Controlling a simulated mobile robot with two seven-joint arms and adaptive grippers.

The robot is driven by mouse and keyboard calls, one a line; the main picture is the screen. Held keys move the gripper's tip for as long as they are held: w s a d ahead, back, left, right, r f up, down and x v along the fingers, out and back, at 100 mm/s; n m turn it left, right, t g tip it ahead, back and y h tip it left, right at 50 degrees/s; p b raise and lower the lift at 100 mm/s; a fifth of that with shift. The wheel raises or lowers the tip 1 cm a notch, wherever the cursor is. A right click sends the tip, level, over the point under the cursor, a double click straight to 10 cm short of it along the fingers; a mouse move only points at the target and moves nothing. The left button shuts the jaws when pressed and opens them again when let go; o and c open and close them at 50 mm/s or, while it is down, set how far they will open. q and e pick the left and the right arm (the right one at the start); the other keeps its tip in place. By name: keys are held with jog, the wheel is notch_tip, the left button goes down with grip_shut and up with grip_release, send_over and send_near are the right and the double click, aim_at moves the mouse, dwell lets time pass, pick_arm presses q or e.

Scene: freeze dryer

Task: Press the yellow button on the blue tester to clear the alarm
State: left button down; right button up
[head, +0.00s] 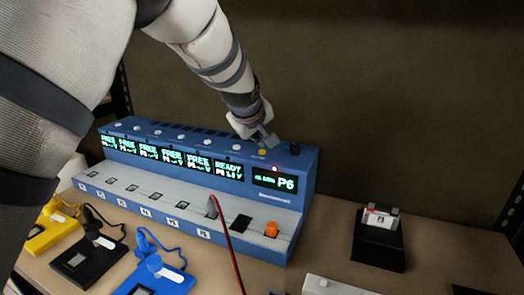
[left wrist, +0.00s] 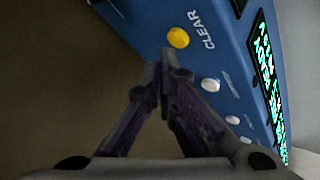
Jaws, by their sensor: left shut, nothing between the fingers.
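The yellow button (head: 262,152) is on the tester's top near the right end. In the left wrist view the yellow button (left wrist: 178,37) sits beside the word "CLEAR". My left gripper (head: 270,142) is shut and empty, its tips just by the yellow button. In the left wrist view the fingertips (left wrist: 167,55) appear close to the button; I cannot tell whether they touch. My right gripper is not in view.
White buttons (left wrist: 210,85) line the tester's top. An orange knob (head: 271,229) and a red-black cable (head: 227,235) are at its front. Yellow, black and blue (head: 155,275) devices lie in front. A black card holder (head: 378,240) stands right, with bare table between.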

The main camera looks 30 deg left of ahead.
aim_at(259, 151)
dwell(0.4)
pick_arm(q)
jog(key=shift+f, duration=0.6)
dwell(0.3)
jog(key=shift+r, duration=0.6)
jog(key=shift+r, duration=0.1)
jog(key=shift+r, duration=2.9)
